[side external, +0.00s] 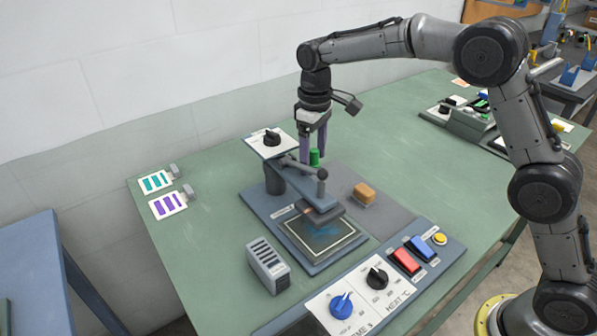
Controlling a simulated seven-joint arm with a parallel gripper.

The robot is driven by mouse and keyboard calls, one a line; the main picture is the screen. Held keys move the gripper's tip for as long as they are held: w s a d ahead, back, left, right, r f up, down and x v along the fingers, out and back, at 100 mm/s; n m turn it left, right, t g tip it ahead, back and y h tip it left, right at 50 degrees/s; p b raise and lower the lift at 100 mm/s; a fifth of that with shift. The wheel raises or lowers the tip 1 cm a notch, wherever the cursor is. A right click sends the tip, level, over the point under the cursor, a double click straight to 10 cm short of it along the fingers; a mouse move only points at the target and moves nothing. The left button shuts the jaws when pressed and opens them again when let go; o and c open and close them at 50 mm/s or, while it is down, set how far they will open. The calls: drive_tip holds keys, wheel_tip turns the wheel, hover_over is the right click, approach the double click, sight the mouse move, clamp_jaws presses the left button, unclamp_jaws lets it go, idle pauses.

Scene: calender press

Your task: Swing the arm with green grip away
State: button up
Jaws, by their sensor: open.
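The green grip (315,158) is a small upright cylinder behind the press head, near the arm's ball-ended lever. The swing arm (292,181) is dark and reaches from a round post at the left over the press bed (290,243). A dark pressing block (320,212) hangs at its front end, above the far right part of the bed. My gripper (314,150) points down with purple fingers at the green grip. The jaws are open, and the fingers appear to stand on either side of the grip; contact cannot be told. The fingers partly hide the grip's surroundings.
A white dial plate (272,141) tops the post. A tan block (364,193) lies right of the bed. A slotted grey rack (268,266) stands front left. A control panel (375,285) with knobs and switches runs along the front.

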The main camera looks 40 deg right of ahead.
drive_tip(key=shift+s+a, duration=0.15)
drive_tip(key=shift+a, duration=0.15)
